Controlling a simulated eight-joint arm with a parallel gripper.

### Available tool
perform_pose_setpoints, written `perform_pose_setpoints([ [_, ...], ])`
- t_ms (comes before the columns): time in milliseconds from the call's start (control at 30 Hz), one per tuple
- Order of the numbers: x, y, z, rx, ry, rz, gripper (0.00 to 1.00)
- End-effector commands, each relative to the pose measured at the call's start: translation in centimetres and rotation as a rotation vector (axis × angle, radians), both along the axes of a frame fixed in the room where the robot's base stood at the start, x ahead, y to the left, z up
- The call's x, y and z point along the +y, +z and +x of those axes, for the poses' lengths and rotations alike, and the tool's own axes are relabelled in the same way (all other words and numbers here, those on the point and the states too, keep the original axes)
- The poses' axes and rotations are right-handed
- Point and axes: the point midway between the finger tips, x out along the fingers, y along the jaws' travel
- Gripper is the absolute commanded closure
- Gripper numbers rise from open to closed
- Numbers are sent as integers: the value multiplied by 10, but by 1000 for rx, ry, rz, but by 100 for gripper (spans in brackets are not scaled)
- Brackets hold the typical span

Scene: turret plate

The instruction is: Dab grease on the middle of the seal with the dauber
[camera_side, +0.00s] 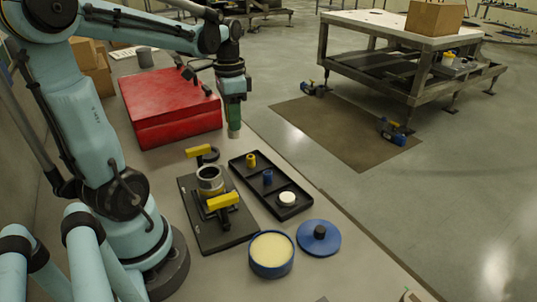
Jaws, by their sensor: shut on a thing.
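My gripper (234,95) points down at the upper middle, above the bench behind the tray. It is shut on a green dauber (234,118) with a pale lower end, which hangs upright. A blue tub (271,266) of pale yellow grease (271,249) stands open at the front, well away from the dauber. A black plate (220,239) carries a metallic ring-shaped part (210,180) and yellow-handled pieces (223,201). The dauber is beyond this plate and apart from it. I cannot make out which surface is the seal.
A blue lid (319,243) with a black knob lies right of the tub. A red box (170,108) stands behind.

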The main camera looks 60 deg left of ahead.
Motion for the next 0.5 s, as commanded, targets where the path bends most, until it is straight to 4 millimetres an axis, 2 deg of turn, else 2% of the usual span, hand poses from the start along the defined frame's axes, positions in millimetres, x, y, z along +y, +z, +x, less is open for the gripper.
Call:
perform_pose_setpoints([
  [200, 0, 0, 0, 0, 0, 0, 100],
  [300, -7, 0, 2, 3, -2, -6, 100],
  [367, -16, -1, 4, 9, -5, -15, 100],
  [467, -44, -2, 8, 25, -8, -42, 100],
  [500, -59, -2, 9, 33, -8, -58, 100],
])
